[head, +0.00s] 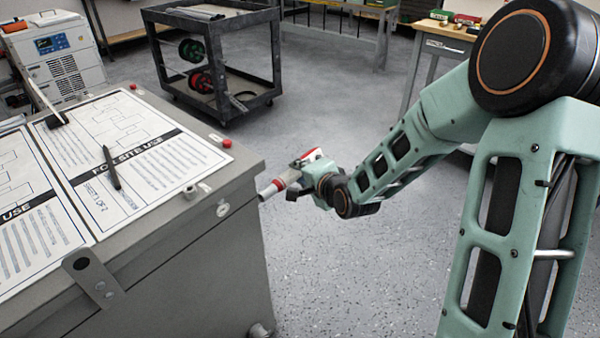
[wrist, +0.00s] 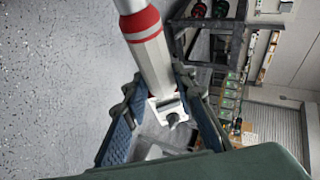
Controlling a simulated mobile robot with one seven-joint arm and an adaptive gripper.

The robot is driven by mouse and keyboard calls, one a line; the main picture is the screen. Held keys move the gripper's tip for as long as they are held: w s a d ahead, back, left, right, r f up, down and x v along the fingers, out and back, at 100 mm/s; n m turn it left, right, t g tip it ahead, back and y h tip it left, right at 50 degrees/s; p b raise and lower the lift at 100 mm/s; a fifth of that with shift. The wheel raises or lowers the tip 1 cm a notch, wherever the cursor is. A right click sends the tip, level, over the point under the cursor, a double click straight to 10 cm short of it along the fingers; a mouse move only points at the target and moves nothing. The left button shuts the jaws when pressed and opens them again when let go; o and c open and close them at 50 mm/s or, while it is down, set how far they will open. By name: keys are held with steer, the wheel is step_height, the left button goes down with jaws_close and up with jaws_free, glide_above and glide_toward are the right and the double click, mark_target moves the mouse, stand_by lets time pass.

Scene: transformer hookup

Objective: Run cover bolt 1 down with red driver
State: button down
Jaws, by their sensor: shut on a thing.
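My gripper (head: 293,184) is shut on the red driver, a white tool with red bands (head: 271,188). In the wrist view the driver (wrist: 146,42) lies between the two blue-padded fingers of my gripper (wrist: 156,88), its banded end reaching up out of the frame. In the head view that end points left at the upper right side of the grey transformer tank (head: 225,255); whether it touches cannot be told. Small red caps (head: 227,143) and a pale short fitting (head: 190,191) sit along the tank's top edge. Which one is cover bolt 1 is not clear.
Printed sheets (head: 135,150) and a black pen (head: 111,168) lie on the tank top. A dark cart (head: 222,80) with cable reels stands behind. A white machine (head: 62,62) is at back left, a workbench (head: 440,50) at back right. Floor between is clear.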

mark_target(291, 178)
steer(key=shift+s+a, duration=1.05)
steer(key=shift+s, duration=0.15)
stand_by(4.0)
steer(key=shift+w+r, duration=0.1)
steer(key=shift+w+d+p, duration=0.5)
steer(key=shift+w+d, duration=0.95)
steer(key=shift+w, duration=0.3)
